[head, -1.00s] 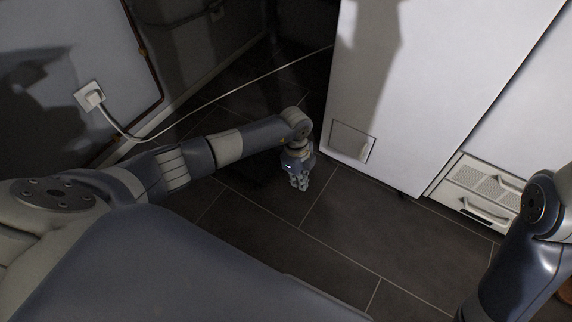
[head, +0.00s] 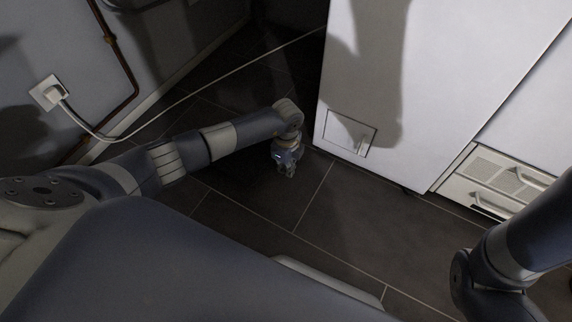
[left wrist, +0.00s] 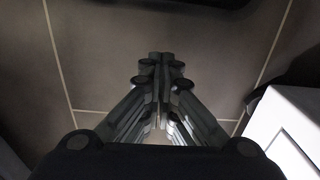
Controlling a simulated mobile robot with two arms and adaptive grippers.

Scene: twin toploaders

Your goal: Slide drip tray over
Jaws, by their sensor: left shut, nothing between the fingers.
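My left gripper (head: 287,170) is low over the dark floor, just left of the white appliance's lower front corner. Its fingers are shut and empty in the left wrist view (left wrist: 160,58), pointing at bare tile. I cannot make out a drip tray clearly in either view. A dark rounded edge (left wrist: 190,4) crosses the top of the left wrist view; I cannot tell whether it is a tray or part of me. My right arm comes in at the right of the head view, but its gripper is out of frame.
The tall white appliance (head: 420,75) has a small hatch (head: 350,133) low on its front. A white unit with handled drawers (head: 490,182) stands to its right. A pale cable (head: 190,97) runs from the wall socket (head: 50,92) behind my left arm. The tiled floor (head: 345,215) before the appliance is clear.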

